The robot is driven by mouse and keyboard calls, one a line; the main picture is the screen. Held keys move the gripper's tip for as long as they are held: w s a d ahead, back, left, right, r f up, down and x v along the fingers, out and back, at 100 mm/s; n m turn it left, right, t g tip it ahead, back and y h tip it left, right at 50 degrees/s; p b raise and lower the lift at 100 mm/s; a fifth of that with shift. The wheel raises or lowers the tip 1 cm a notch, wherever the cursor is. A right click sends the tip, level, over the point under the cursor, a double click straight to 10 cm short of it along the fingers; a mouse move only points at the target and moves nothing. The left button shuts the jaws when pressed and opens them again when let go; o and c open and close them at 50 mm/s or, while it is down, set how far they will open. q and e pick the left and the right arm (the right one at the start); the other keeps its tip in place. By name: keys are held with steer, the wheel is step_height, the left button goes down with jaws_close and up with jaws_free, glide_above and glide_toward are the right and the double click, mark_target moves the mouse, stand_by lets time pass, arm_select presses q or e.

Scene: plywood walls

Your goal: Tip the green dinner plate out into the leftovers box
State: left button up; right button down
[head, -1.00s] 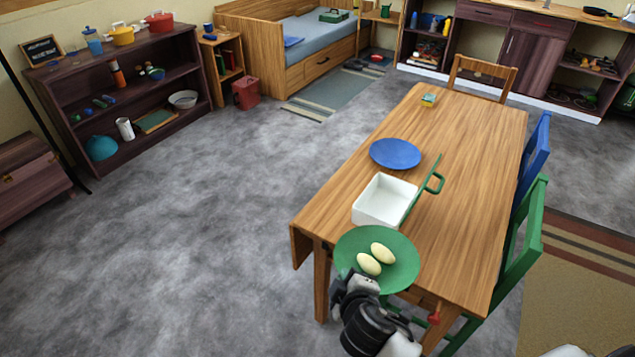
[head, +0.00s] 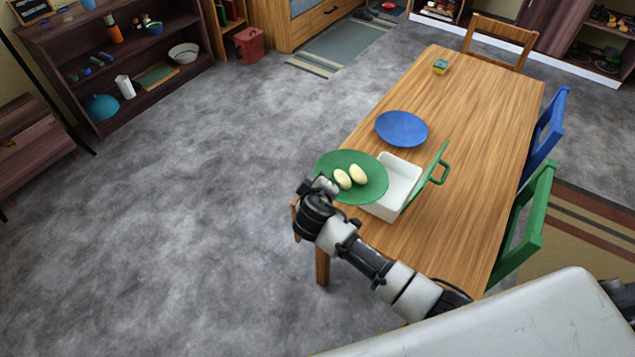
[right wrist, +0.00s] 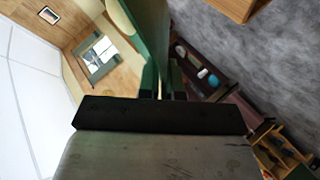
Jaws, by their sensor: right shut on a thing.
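The green dinner plate (head: 335,162) is held up near the table's left edge, close to level, with two pale oval food pieces (head: 350,176) on it. My right gripper (head: 324,187) is shut on the plate's near-left rim. The right wrist view shows the plate edge-on (right wrist: 150,35) between the gripper's fingers (right wrist: 163,82), with part of a pale piece beside it. The white leftovers box (head: 404,180) stands open on the table, and the plate's right side overlaps its left part in the head view. Its green lid (head: 430,178) stands tilted up on the right side. My left gripper is not seen.
A blue plate (head: 402,128) lies on the wooden table (head: 470,130) just behind the box. A sponge (head: 440,66) lies farther back. Blue (head: 548,130) and green (head: 525,220) chairs stand along the right side. The tabletop right of the lid is clear.

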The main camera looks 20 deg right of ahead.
steer(key=shift+w+d+r+m+y+p, duration=0.15)
steer(key=shift+d+r+y+p, duration=0.15)
steer(key=shift+r+p, duration=0.15)
steer(key=shift+d+r+m+y+p, duration=0.2)
steer(key=shift+r+y+p, duration=0.1)
steer(key=shift+r+p, duration=0.15)
steer(key=shift+w+d+r+m+y+p, duration=0.15)
steer(key=shift+d+r+y+p, duration=0.15)
steer(key=shift+r+p, duration=0.15)
steer(key=shift+d+r+m+g+y+p, duration=0.5)
steer(key=shift+d+r+y+p, duration=0.3)
steer(key=shift+p, duration=0.35)
steer(key=shift+w+d+r+m+g+y+p, duration=0.2)
steer(key=shift+d+r+m+y+p, duration=0.15)
steer(key=shift+d+r, duration=0.35)
steer(key=shift+w+d+r+m+g+y+p, duration=0.1)
steer(key=shift+w+d+r+m+y+p, duration=0.25)
steer(key=shift+d, duration=0.4)
steer(key=shift+d+r+y, duration=0.5)
steer(key=shift+d+r, duration=0.05)
steer(key=shift+d, duration=0.15)
steer(key=w+d+r+m+y+b, duration=0.2)
steer(key=d+r+m+y+b, duration=0.1)
steer(key=d+b, duration=0.5)
steer(key=shift+w+d+r+m+g+y, duration=0.2)
steer(key=shift+d+r+m+g+y, duration=0.3)
steer(key=shift+d+y, duration=1.15)
steer(key=shift+d+r+h, duration=0.1)
steer(key=shift+d+h, duration=0.05)
steer(key=shift+h, duration=0.1)
